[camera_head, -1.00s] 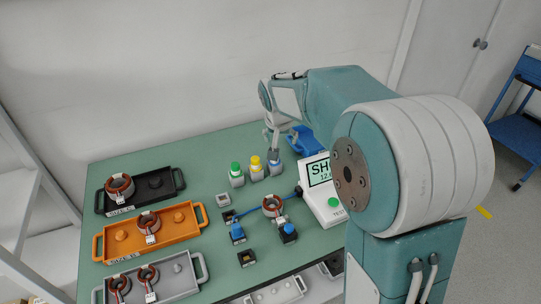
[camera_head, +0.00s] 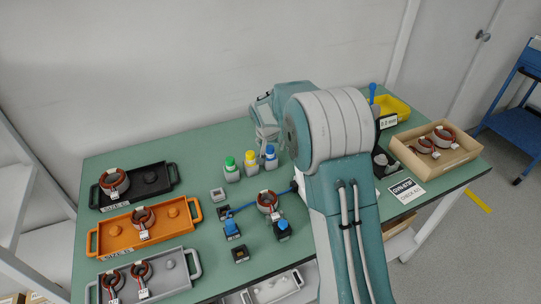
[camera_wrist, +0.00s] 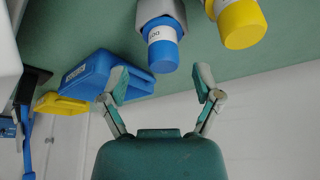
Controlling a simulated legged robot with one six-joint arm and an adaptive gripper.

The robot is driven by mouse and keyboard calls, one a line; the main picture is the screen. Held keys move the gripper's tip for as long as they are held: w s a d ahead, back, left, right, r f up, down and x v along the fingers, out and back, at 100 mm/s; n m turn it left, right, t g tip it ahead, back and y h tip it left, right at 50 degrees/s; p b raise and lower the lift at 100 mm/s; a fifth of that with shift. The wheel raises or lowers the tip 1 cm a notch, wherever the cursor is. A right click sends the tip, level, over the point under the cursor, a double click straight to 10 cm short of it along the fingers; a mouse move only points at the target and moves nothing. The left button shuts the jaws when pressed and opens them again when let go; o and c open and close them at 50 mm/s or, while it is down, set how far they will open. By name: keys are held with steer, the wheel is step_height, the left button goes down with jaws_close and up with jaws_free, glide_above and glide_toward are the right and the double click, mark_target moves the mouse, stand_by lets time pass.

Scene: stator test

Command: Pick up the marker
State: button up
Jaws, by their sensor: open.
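Three short markers or small bottles with coloured caps stand upright on the green table: a green-capped one (camera_head: 231,173), a yellow-capped one (camera_head: 251,168) and a blue-capped one (camera_head: 271,162). Which one is the marker of the task I cannot tell. My gripper (camera_head: 267,138) is by the blue-capped one, partly overlapping it in the head view. In the wrist view my gripper (camera_wrist: 161,82) is open, with nothing between its fingers. The blue-capped one (camera_wrist: 162,45) is just beyond the fingertips, and the yellow-capped one (camera_wrist: 238,22) is to its right.
A black tray (camera_head: 160,188), an orange tray (camera_head: 112,242) and a grey tray (camera_head: 185,284) hold stators at left. A wooden box (camera_head: 455,158) with stators stands at right. A labelled blue bin (camera_wrist: 95,78) is left of my fingers in the wrist view.

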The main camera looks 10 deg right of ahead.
mark_target(270, 156)
steer(key=shift+x, duration=1.2)
steer(key=shift+w+a+f, duration=0.1)
steer(key=shift+a+f, duration=0.15)
steer(key=shift+d, duration=0.1)
jaws_close()
